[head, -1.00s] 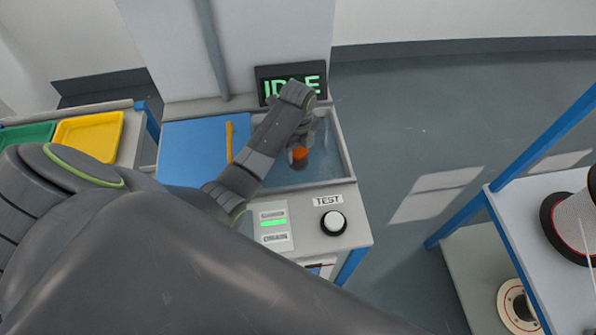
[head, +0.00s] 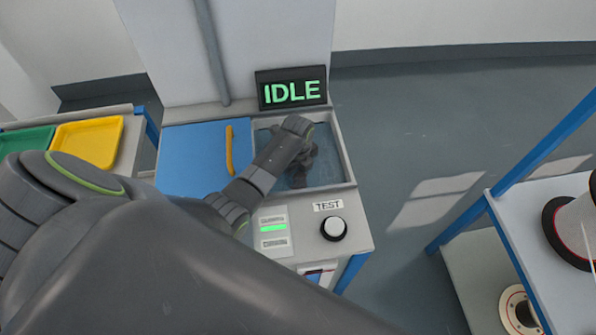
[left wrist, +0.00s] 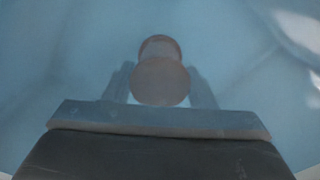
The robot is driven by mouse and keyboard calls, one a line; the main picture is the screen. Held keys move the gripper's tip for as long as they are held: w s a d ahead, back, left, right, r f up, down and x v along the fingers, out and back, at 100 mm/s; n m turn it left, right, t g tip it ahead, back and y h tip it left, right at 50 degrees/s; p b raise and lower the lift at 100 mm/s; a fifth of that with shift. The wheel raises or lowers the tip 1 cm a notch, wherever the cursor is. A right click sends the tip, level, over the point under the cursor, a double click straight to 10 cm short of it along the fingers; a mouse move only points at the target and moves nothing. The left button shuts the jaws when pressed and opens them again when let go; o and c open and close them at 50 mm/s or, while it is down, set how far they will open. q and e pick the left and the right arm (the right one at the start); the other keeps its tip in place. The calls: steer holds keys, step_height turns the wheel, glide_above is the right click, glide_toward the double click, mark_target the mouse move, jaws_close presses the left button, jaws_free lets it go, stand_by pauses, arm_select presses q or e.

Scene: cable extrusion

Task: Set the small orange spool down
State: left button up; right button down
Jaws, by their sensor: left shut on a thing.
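The small orange spool (left wrist: 160,80) is between the two fingers of my left gripper (left wrist: 160,92) in the left wrist view, which is hazy and blue. My left gripper is shut on it. In the head view my left gripper (head: 299,178) reaches down into the water-filled tank (head: 335,160) of the test machine. The spool is hidden behind my arm and gripper there. I cannot tell whether the spool touches the tank floor. My right gripper is not in view.
A blue lid or panel (head: 190,165) with an orange handle (head: 229,150) lies left of the tank. The display (head: 291,88) reads IDLE. A TEST knob (head: 334,226) is at the front. Yellow (head: 90,142) and green (head: 25,142) trays stand left; a shelf with reels (head: 575,230) stands right.

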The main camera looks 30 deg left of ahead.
arm_select(q)
steer(key=o, duration=1.1)
step_height(320, 180, up, 12)
steer(key=shift+r+p, duration=0.1)
steer(key=shift+p, duration=0.5)
